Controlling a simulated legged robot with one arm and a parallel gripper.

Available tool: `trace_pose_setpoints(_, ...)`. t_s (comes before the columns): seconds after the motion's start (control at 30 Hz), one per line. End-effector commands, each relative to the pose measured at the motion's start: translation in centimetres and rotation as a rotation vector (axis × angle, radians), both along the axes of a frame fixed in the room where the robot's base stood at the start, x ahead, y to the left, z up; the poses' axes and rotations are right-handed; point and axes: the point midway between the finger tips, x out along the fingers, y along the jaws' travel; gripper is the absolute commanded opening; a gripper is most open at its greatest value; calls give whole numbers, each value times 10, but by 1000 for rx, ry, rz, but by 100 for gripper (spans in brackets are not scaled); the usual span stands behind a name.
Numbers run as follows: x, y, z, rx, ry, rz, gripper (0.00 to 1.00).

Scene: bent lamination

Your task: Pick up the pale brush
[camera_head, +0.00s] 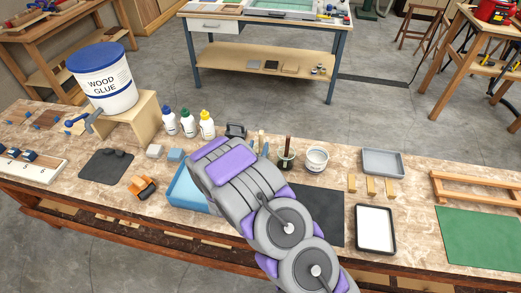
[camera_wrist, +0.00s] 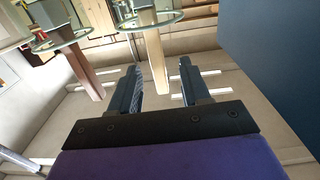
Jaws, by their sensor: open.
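In the wrist view, my gripper (camera_wrist: 160,68) is open, with its two dark fingers apart. A pale wooden handle (camera_wrist: 155,62), which looks like the pale brush, shows between the fingertips. No finger visibly touches it, and how far it lies beyond the tips is hard to tell. A brown handle (camera_wrist: 86,75) shows left of the left finger. Each handle passes by a round, glassy rim. In the head view, small pale sticks (camera_head: 262,138) stand just past my arm, and a brown handle (camera_head: 288,145) rises from a dark pot (camera_head: 287,161). My arm hides part of this area.
A white tub (camera_head: 316,159) and a grey tray (camera_head: 383,162) are to the right. Several glue bottles (camera_head: 187,123) stand to the left, near a blue tray (camera_head: 183,190) partly behind my arm. A large dark blue surface (camera_wrist: 275,55) fills the wrist view's right side.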

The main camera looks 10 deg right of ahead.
Motion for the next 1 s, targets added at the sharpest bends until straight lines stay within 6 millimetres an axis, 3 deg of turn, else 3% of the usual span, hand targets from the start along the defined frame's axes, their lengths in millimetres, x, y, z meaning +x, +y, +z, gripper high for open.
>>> trace_pose_setpoints(0.4,49,-19,0,16,-8,12,47)
trace_pose_setpoints(0.77,55,-22,1,14,-3,13,47)
trace_pose_setpoints(1.0,55,-22,0,14,-3,12,25)
